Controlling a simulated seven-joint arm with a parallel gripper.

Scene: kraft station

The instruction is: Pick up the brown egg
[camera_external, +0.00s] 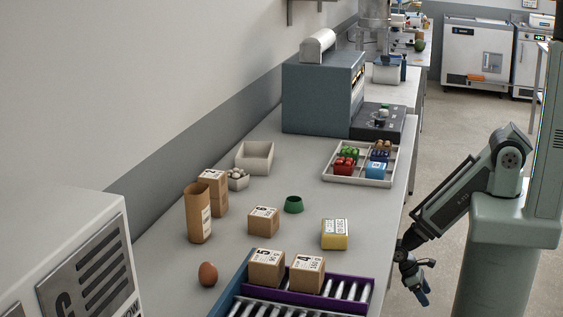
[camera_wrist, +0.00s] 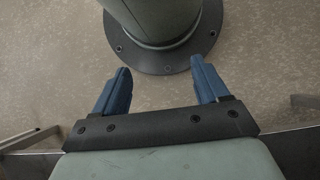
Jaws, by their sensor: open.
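The brown egg (camera_external: 207,274) stands on the grey bench top (camera_external: 172,262) at the near left in the external view. It is left of the roller tray and in front of the tall brown paper bag. My gripper (camera_external: 425,283) hangs low off the right side of the bench, well apart from the egg. In the wrist view my gripper (camera_wrist: 160,88) has its two blue fingers wide apart with nothing between them.
A roller tray (camera_external: 361,296) with cardboard boxes (camera_external: 266,268) lies right of the egg. The paper bag (camera_external: 198,214), a box (camera_external: 264,222), a yellow box (camera_external: 334,234) and a green cup (camera_external: 293,205) stand behind. A divided tray (camera_external: 333,178) sits farther back. A grey machine (camera_external: 75,240) is at left.

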